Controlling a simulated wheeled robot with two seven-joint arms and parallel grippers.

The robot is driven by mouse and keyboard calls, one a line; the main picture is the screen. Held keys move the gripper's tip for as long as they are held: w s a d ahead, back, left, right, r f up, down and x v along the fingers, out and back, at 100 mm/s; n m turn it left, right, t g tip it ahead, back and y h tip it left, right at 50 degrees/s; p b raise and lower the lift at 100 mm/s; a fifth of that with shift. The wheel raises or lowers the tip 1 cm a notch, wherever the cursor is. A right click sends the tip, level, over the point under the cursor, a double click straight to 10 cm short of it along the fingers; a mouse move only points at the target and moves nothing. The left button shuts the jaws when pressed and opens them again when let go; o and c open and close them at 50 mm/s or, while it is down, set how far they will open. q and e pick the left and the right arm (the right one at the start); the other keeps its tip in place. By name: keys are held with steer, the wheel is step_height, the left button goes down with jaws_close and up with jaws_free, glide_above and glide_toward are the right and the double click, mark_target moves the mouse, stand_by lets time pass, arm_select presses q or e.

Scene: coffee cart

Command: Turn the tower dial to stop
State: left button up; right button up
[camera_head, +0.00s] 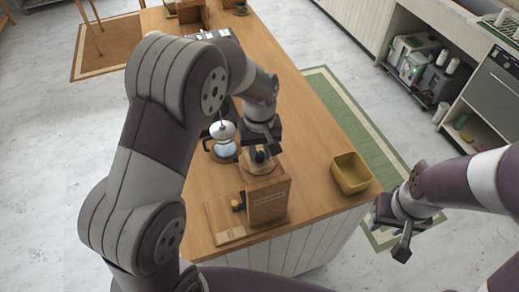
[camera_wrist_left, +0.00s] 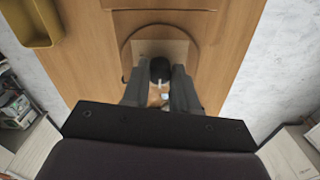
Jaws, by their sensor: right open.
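My left gripper (camera_head: 262,158) is over a wooden stand (camera_head: 267,200) near the counter's front edge, pointing down. In the left wrist view, a dark round knob (camera_wrist_left: 160,67), which looks like the tower dial, with a small white mark, sits between the fingertips of my left gripper (camera_wrist_left: 161,82). The fingers press close on both sides of it, and little gap shows. Its lower part is hidden by the fingers. The dial is hidden in the head view. My right gripper (camera_head: 392,228) is open and empty, off the counter's right front corner.
A yellow bin (camera_head: 351,174) stands on the counter, right of the stand; it also shows in the left wrist view (camera_wrist_left: 32,22). A glass-and-white pot (camera_head: 222,140) stands left of my left gripper. A small black item (camera_head: 238,204) lies by the stand.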

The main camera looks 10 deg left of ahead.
mark_target(260, 153)
arm_select(q)
steer(key=o, duration=0.4)
steer(key=shift+w, duration=0.1)
steer(key=shift+c, duration=0.2)
steer(key=shift+r, duration=0.2)
step_height(260, 153, up, 4)
steer(key=shift+f+b, duration=0.25)
steer(key=shift+b, duration=0.55)
step_height(260, 153, up, 9)
steer(key=p, duration=0.6)
steer(key=shift+f+p, duration=0.15)
steer(key=shift+p, duration=0.2)
